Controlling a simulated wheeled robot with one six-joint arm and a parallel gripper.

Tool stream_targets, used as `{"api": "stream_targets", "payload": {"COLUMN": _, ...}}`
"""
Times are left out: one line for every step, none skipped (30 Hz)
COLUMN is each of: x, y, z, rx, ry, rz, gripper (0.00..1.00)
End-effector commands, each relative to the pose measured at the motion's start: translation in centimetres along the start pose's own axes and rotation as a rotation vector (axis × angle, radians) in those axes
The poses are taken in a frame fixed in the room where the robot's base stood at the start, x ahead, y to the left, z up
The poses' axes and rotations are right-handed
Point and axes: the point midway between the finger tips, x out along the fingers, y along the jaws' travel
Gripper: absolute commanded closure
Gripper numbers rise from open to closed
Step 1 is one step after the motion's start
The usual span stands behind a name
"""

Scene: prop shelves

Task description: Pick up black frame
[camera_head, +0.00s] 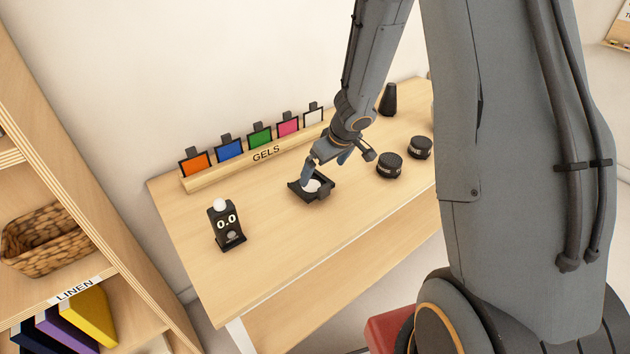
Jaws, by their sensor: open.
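A small black square frame (323,195) with a pale round centre lies flat on the wooden table. My gripper (324,172) is open, pointing down just above and behind this frame. One bluish finger overlaps the frame's back left side in the picture, and the other is to the right. I cannot tell whether either finger touches it. My gripper hides part of the frame's back edge.
A wooden rack labelled GELS (222,170) holds several black-bordered colour panels behind. Two black round tins (389,165) (420,147) and a dark cone-shaped object (388,99) stand right. The table's front is clear.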

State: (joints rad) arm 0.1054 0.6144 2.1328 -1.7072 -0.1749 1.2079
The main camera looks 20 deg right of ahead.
Motion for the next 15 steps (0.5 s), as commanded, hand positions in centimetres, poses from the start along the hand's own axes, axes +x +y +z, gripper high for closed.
{"api": "stream_targets", "payload": {"x": -0.1, "y": -0.3, "z": 0.1, "rx": -0.008, "ry": -0.006, "rz": -0.017, "gripper": 0.00}}
{"api": "stream_targets", "payload": {"x": 0.0, "y": -0.4, "z": 0.2, "rx": -0.010, "ry": -0.008, "rz": -0.026, "gripper": 0.00}}
{"api": "stream_targets", "payload": {"x": 0.2, "y": -0.5, "z": 0.2, "rx": -0.014, "ry": -0.010, "rz": -0.034, "gripper": 0.00}}
{"api": "stream_targets", "payload": {"x": 0.3, "y": -0.6, "z": 0.2, "rx": -0.015, "ry": -0.011, "rz": -0.038, "gripper": 0.00}}
{"api": "stream_targets", "payload": {"x": 0.5, "y": -0.6, "z": 0.2, "rx": -0.017, "ry": -0.012, "rz": -0.042, "gripper": 0.00}}
{"api": "stream_targets", "payload": {"x": 0.9, "y": -0.7, "z": 0.3, "rx": -0.018, "ry": -0.013, "rz": -0.045, "gripper": 0.00}}
{"api": "stream_targets", "payload": {"x": 1.2, "y": -0.7, "z": 0.3, "rx": -0.018, "ry": -0.014, "rz": -0.046, "gripper": 0.00}}
{"api": "stream_targets", "payload": {"x": 1.6, "y": -0.7, "z": 0.3, "rx": -0.018, "ry": -0.014, "rz": -0.047, "gripper": 0.00}}
{"api": "stream_targets", "payload": {"x": 2.1, "y": -0.8, "z": 0.4, "rx": -0.019, "ry": -0.014, "rz": -0.046, "gripper": 0.00}}
{"api": "stream_targets", "payload": {"x": 2.4, "y": -0.8, "z": 0.4, "rx": -0.018, "ry": -0.014, "rz": -0.046, "gripper": 0.00}}
{"api": "stream_targets", "payload": {"x": 2.7, "y": -0.8, "z": 0.4, "rx": -0.018, "ry": -0.014, "rz": -0.046, "gripper": 0.00}}
{"api": "stream_targets", "payload": {"x": 3.1, "y": -0.8, "z": 0.4, "rx": -0.018, "ry": -0.014, "rz": -0.045, "gripper": 0.00}}
{"api": "stream_targets", "payload": {"x": 3.3, "y": -0.8, "z": 0.4, "rx": -0.019, "ry": -0.014, "rz": -0.045, "gripper": 0.00}}
{"api": "stream_targets", "payload": {"x": 3.6, "y": -0.8, "z": 0.4, "rx": -0.019, "ry": -0.014, "rz": -0.045, "gripper": 0.00}}
{"api": "stream_targets", "payload": {"x": 4.1, "y": -0.9, "z": 0.3, "rx": -0.017, "ry": -0.014, "rz": -0.045, "gripper": 0.00}}
